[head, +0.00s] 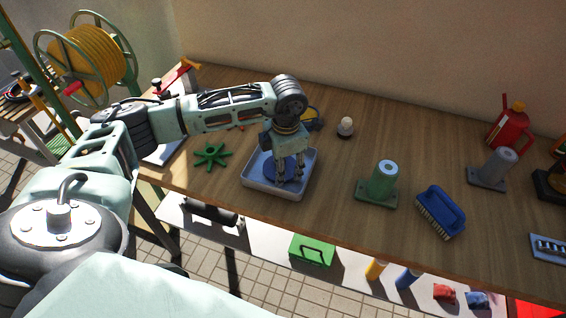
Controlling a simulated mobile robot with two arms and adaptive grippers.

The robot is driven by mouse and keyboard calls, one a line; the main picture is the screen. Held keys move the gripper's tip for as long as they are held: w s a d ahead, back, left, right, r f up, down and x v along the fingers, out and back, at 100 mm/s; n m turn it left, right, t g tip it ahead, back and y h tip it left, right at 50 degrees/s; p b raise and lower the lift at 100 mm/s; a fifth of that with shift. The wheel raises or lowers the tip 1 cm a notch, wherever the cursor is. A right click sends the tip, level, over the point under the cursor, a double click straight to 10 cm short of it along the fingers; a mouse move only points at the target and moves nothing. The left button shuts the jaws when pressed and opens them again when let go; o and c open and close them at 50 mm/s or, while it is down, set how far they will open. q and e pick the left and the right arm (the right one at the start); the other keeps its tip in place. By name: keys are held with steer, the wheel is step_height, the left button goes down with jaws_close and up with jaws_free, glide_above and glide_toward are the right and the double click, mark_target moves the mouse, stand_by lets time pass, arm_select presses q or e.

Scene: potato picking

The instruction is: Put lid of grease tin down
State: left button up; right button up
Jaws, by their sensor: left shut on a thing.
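My left gripper (289,178) points down into a shallow white tray (272,190) on the wooden workbench. It is shut on a round blue lid (269,171) that shows around and behind its fingers. The lid is inside the tray's outline; I cannot tell if it touches the tray floor. The fingers and wrist hide part of the lid. I cannot make out the grease tin separately. My right gripper is not in view.
On the bench (330,215) are a green star-shaped handwheel (211,154), a green flanged cylinder (383,182), a blue brush (440,210), a grey flanged cylinder (493,168), a red oil can (507,124) and a small white-topped object (345,127). Bare wood lies between tray and green cylinder.

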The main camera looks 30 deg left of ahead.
arm_select(q)
steer(key=shift+f, duration=0.1)
steer(key=o, duration=0.6)
steer(key=shift+c, duration=0.2)
steer(key=o, duration=0.4)
steer(key=shift+c, duration=0.2)
steer(key=shift+o, duration=0.4)
steer(key=shift+r, duration=0.5)
step_height(320, 180, up, 11)
steer(key=b, duration=0.2)
steer(key=shift+s+d+b, duration=0.3)
steer(key=shift+d+b, duration=0.05)
steer(key=shift+d, duration=0.1)
